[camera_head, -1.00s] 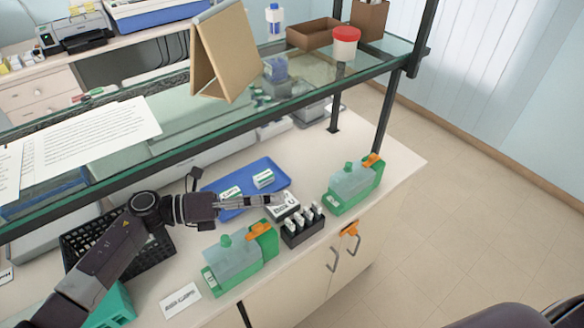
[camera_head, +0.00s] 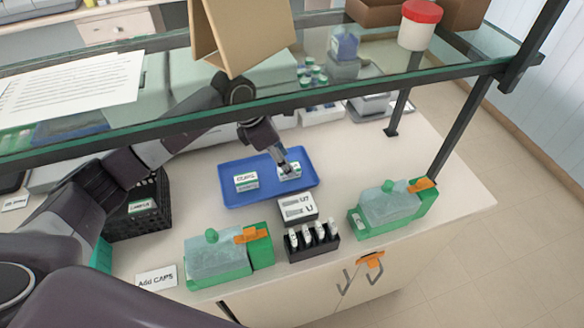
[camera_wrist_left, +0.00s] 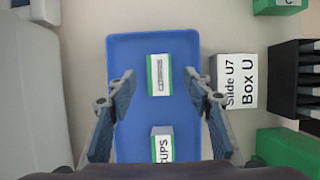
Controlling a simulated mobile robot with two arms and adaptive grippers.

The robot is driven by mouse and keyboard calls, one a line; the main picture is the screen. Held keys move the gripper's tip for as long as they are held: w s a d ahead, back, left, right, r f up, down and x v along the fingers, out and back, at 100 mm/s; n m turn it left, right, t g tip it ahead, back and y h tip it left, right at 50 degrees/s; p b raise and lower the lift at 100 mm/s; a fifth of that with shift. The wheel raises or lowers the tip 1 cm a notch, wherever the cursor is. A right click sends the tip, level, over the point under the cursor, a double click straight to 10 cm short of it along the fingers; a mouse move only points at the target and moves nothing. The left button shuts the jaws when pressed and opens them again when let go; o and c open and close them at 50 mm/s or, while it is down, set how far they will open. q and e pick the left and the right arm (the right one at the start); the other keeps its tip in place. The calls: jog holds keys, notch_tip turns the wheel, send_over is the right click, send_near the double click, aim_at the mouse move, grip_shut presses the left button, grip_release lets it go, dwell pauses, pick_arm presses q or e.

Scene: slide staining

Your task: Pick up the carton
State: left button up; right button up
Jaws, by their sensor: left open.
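Two small white-and-green cartons lie on a blue tray (camera_head: 232,196). The right carton (camera_head: 287,175) is partly covered by my left gripper (camera_head: 288,165); the left carton (camera_head: 246,182) stands clear. My left gripper is open and points down over the right carton. In the left wrist view the open fingers (camera_wrist_left: 160,84) are on either side of this carton (camera_wrist_left: 159,68), with visible gaps. The other carton (camera_wrist_left: 162,142), with partly hidden lettering, is nearer the wrist on the same tray (camera_wrist_left: 185,50). My right gripper is not in view.
A white slide box (camera_head: 297,208) and a black rack (camera_head: 312,244) are in front of the tray. Green-based units (camera_head: 218,258) and (camera_head: 390,207) stand on both sides. A glass shelf (camera_head: 300,95) is above the bench. A black basket (camera_head: 130,222) is left.

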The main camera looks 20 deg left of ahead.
aim_at(295, 164)
pick_arm(q)
jog(key=p+x, duration=0.1)
jog(key=x, duration=0.2)
jog(key=shift+w+d+f, duration=0.1)
jog(key=shift+d+f, duration=0.05)
jog(key=shift+f, duration=0.15)
jog(key=shift+d+f, duration=0.1)
jog(key=shift+f, duration=0.25)
jog(key=shift+w, duration=0.1)
jog(key=c, duration=1.1)
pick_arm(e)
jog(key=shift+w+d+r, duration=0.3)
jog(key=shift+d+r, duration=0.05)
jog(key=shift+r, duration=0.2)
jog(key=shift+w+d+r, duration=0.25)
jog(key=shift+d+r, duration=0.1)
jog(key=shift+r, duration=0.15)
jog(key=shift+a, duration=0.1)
